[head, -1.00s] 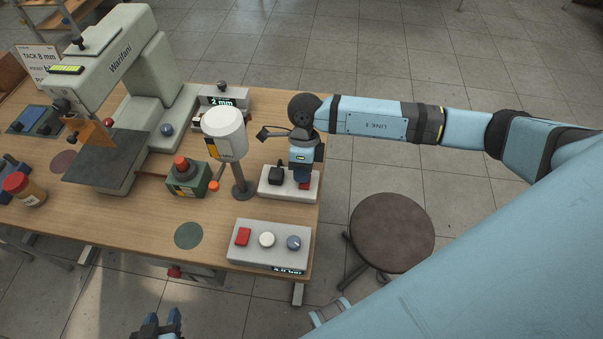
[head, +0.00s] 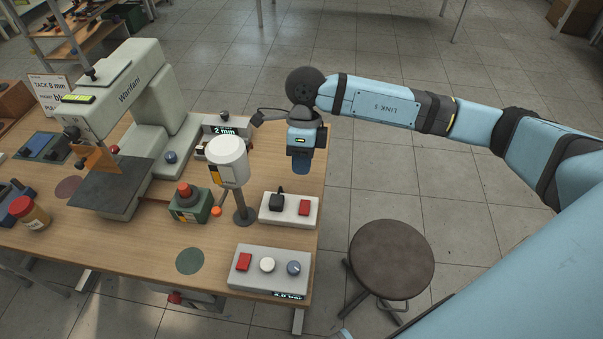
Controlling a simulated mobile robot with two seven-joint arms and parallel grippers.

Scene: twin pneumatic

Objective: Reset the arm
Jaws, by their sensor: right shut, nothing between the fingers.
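My right arm comes in from the right of the head view, and its gripper (head: 300,165) points down above the back right part of the table (head: 225,285). The fingers are shut and empty. Below them, apart from the gripper, a white switch box (head: 290,221) with a black knob and a red rocker sits on the table near its right edge. My left gripper is not in view.
A grey Warifani press (head: 140,100) stands at the left. A white canister on a post (head: 228,163), a green box with a red button (head: 188,202) and a control box (head: 268,283) are nearby. A stool (head: 392,258) stands right of the table.

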